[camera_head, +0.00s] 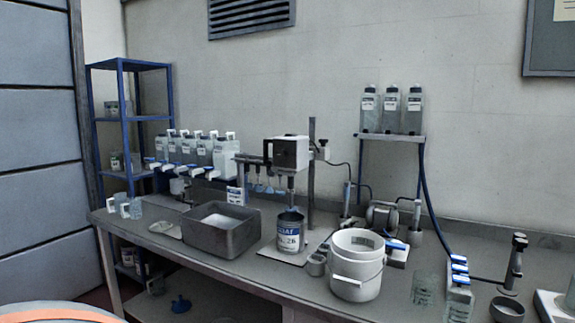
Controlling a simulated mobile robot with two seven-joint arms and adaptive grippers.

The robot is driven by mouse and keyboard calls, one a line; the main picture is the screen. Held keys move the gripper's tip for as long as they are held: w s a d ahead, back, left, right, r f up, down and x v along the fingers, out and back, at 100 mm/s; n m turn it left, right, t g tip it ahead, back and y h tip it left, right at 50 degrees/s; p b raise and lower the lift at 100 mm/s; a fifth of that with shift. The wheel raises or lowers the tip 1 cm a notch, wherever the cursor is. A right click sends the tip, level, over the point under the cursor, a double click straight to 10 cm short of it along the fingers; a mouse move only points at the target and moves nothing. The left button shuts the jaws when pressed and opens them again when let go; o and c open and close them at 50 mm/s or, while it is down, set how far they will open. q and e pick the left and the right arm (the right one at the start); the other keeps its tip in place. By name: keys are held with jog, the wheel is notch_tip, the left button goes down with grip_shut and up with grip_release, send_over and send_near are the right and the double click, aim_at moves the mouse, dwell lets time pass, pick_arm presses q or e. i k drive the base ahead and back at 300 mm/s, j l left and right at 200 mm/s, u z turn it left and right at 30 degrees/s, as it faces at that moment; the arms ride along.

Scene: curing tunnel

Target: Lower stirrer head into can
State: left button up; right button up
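The stirrer head (288,153), a dark and white box, is mounted on an upright stand post (311,185) on the bench. A shaft (290,190) hangs down from the head toward the can. The can (290,236), with a blue and white label, stands upright on the stand's base plate directly below the head. The shaft's lower end meets the can's open top. I cannot tell how far inside it reaches. Neither of my grippers is in view.
A grey basin (221,230) stands left of the can and a white bucket (357,268) to its right. Several dispenser bottles (226,157) line the back left. A bottle shelf (391,137) is at the back right. Small cups (317,264) sit close beside the can.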

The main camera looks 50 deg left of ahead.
aim_at(300, 153)
jog(key=i+j, duration=0.1)
jog(key=j, duration=0.9)
jog(key=i+j, duration=0.15)
jog(key=j, duration=0.35)
jog(key=i+j, duration=0.1)
jog(key=j, duration=0.9)
jog(key=i+j, duration=0.15)
jog(key=j, duration=0.35)
jog(key=i+j, duration=0.1)
jog(key=j, duration=0.4)
jog(key=j+u, duration=0.1)
jog(key=j, duration=0.4)
jog(key=k+l+z, duration=0.15)
jog(key=k+z, duration=0.15)
jog(key=k, duration=0.45)
